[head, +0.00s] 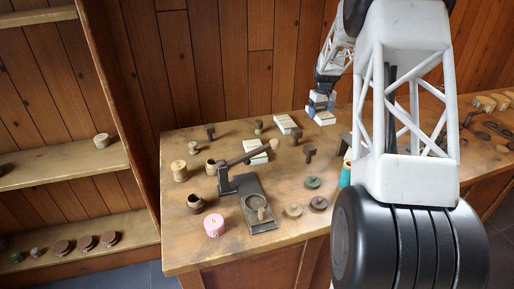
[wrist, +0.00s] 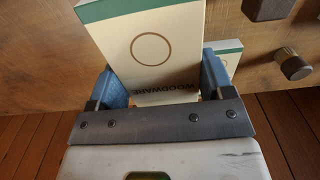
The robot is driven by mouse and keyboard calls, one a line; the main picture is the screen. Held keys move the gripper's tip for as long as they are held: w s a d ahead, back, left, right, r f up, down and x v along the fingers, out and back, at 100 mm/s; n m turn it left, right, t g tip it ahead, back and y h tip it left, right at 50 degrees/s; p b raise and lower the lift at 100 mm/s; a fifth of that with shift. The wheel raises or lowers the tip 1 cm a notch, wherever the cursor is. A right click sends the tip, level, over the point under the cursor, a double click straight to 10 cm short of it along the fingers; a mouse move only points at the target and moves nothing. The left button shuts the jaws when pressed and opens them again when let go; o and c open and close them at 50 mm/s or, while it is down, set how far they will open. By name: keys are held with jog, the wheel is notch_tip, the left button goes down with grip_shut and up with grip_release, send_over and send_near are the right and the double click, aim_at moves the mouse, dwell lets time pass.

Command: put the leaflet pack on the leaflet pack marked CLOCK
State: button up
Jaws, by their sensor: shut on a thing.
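My gripper (wrist: 160,95) is shut on a white leaflet pack (wrist: 150,48) with a green band and a circle outline. Its printed word looks like WOODWARE, upside down. In the head view my gripper (head: 321,101) is at the back of the table, just above another pale pack (head: 324,118). A pack with a green edge (wrist: 229,52) shows partly behind the held one in the wrist view. Other packs lie at the back middle (head: 287,123) and nearer the middle (head: 255,146) of the table. I cannot read the word CLOCK on any pack.
A dark lever press (head: 256,207) stands on the table (head: 190,252) near a pink round tin (head: 214,225). Dark turned pieces (head: 309,152) stand near the packs, and two show in the wrist view (wrist: 294,66). A shelf unit (head: 70,167) stands at the left.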

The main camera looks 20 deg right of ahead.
jog(key=a+r+n, duration=0.1)
jog(key=a+n, duration=0.1)
jog(key=a, duration=1.2)
jog(key=n, duration=0.2)
send_near(255, 143)
notch_tip(255, 143, up, 3)
jog(key=s, duration=0.3)
jog(key=shift+s+a+n, duration=0.15)
jog(key=shift+a+n, duration=0.15)
jog(key=shift+a, duration=0.2)
jog(key=shift+f, duration=0.1)
jog(key=shift+f, duration=3.05)
jog(key=shift+f, duration=0.1)
jog(key=shift+f, duration=1.8)
jog(key=shift+f, duration=0.1)
